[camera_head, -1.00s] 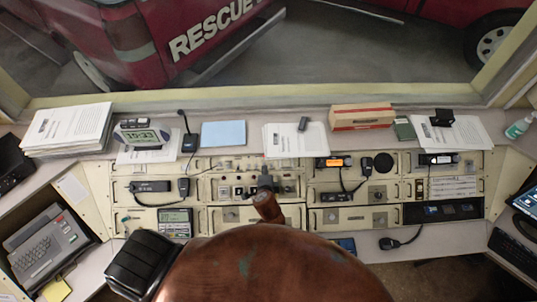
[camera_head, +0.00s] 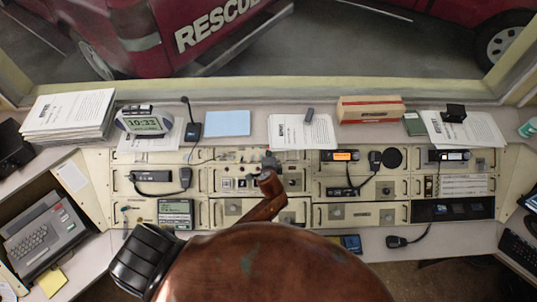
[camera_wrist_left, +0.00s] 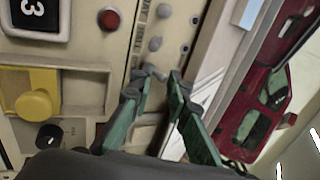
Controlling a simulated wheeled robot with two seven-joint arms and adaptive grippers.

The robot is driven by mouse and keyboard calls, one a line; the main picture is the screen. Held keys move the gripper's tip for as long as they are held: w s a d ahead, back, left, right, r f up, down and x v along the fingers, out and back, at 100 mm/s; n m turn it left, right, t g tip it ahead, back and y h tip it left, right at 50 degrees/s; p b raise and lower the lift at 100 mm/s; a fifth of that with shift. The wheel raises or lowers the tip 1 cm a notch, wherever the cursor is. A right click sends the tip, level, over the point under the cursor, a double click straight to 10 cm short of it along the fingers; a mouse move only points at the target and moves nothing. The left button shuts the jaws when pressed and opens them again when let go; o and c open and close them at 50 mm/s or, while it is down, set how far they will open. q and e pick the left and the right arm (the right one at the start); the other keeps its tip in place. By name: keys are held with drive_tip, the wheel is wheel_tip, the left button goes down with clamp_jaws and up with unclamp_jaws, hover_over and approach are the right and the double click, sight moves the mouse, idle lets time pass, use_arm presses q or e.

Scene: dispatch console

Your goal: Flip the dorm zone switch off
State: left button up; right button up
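A cream panel with small grey toggle switches (camera_wrist_left: 155,43) fills the upper middle of the left wrist view. The lettering beside them is too small to read, so I cannot tell which is the dorm zone switch. In the head view, my left gripper (camera_head: 270,160) is over the upper middle of the console, in front of the switch row, and hides part of it. In the left wrist view, its green fingers (camera_wrist_left: 163,77) have a small gap between the tips, close to the lowest visible toggles, with nothing clearly held. Contact cannot be told. My right gripper is not in view.
A red button (camera_wrist_left: 109,19), a yellow knob (camera_wrist_left: 35,105) and a black knob (camera_wrist_left: 48,137) sit near the switches. Behind the console are a clock (camera_head: 144,122), a desk microphone (camera_head: 190,125), a blue pad (camera_head: 227,123) and papers (camera_head: 287,133). A corded handset (camera_head: 376,160) is to the right.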

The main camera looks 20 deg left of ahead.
use_arm(q)
drive_tip(key=shift+s+d+f, duration=0.1)
drive_tip(key=shift+s+f, duration=0.05)
drive_tip(key=shift+s, duration=0.1)
drive_tip(key=shift+s+d+f, duration=0.2)
drive_tip(key=shift+s+f, duration=0.1)
drive_tip(key=shift+s, duration=0.1)
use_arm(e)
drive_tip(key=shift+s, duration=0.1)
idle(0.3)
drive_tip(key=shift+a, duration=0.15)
use_arm(q)
drive_tip(key=shift+r, duration=0.15)
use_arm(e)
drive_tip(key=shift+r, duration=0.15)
